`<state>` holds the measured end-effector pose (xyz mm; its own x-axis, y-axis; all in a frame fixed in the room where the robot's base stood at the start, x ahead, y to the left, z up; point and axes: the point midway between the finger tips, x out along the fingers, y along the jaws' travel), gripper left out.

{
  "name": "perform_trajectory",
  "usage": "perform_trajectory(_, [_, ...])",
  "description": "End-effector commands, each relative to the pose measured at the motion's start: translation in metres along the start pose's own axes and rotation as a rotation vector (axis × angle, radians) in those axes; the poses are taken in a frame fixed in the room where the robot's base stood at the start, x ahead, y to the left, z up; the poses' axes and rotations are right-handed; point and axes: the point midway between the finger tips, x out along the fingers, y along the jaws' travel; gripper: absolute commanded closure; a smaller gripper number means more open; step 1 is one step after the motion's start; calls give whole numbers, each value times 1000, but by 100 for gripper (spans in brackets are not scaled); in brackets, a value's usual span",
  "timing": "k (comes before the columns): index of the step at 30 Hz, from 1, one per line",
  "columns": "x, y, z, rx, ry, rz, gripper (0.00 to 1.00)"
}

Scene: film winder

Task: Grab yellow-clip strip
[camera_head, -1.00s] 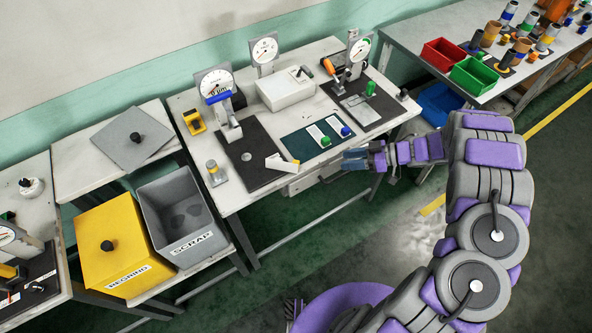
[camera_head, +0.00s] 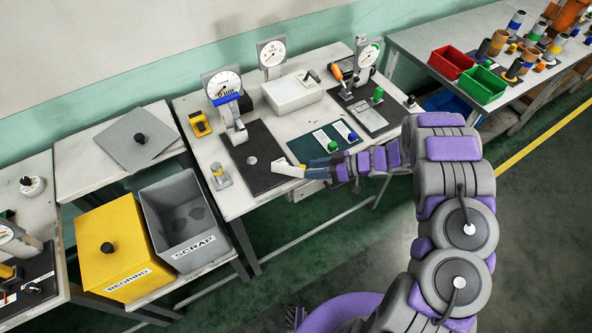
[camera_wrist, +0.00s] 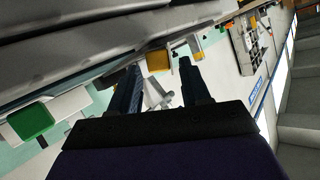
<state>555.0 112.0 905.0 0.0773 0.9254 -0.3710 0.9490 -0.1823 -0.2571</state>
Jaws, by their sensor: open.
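The white strip (camera_head: 285,168) lies near the front edge of the black mat on the middle table, its right end by my gripper. Its yellow clip is barely visible there in the head view; a yellow block (camera_wrist: 157,60), apparently this clip, shows between the fingertips in the wrist view. My gripper (camera_head: 306,171) reaches in from the right, low at the table's front edge. Its two dark fingers (camera_wrist: 160,72) are apart in the wrist view, with nothing clearly held. I cannot tell whether they touch the clip.
The green-clip (camera_head: 332,147) and blue-clip (camera_head: 352,136) strips lie on a dark green mat close behind my arm. A dial gauge stand (camera_head: 234,126) rises behind the white strip. A grey scrap bin (camera_head: 150,215) and a yellow regrind bin (camera_head: 90,270) stand to the left.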

Motion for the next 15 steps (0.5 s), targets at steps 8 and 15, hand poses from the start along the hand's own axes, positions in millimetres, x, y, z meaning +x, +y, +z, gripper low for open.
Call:
perform_trajectory(8, [36, 1, -3, 2, 2, -3, 53])
perform_trajectory(15, [40, 1, -4, 1, 2, 0, 53])
